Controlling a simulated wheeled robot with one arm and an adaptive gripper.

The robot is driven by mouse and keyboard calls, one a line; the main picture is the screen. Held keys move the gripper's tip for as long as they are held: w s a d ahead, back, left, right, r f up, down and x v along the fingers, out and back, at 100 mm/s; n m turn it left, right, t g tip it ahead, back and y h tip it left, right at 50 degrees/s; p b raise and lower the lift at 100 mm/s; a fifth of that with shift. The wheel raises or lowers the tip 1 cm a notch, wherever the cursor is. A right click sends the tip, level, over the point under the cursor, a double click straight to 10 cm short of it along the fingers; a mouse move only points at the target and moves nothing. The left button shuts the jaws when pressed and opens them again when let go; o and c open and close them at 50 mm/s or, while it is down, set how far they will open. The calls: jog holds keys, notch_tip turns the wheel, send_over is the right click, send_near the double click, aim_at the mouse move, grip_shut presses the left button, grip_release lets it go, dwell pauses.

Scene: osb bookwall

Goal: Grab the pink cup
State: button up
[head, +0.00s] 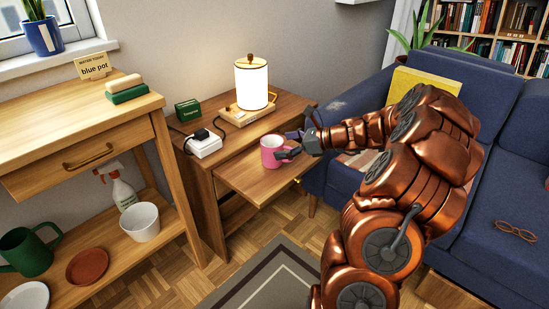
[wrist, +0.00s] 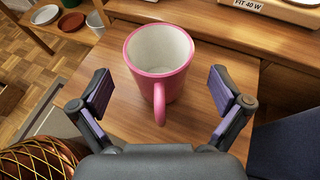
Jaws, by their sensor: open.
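The pink cup (head: 270,153) stands upright on the pulled-out wooden board (head: 239,181) of the side cabinet. In the wrist view the pink cup (wrist: 164,80) shows its pale, empty inside, and its handle points toward my gripper. My gripper (wrist: 160,92) is open, with one purple-padded finger to the left of the cup's near side and one to the right. Neither finger visibly touches the cup. In the head view my gripper (head: 288,145) is at the cup's right side.
A lit lamp (head: 251,82), a white power strip (head: 203,146) and a green box (head: 188,110) are on the cabinet top behind the cup. A blue sofa (head: 459,155) is at right. A wooden shelf table (head: 75,135) with dishes is at left.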

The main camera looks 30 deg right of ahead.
aim_at(283, 146)
jog(key=shift+b+x, duration=0.5)
jog(key=shift+x, duration=1.15)
jog(key=shift+c, duration=0.4)
jog(key=c, duration=1.3)
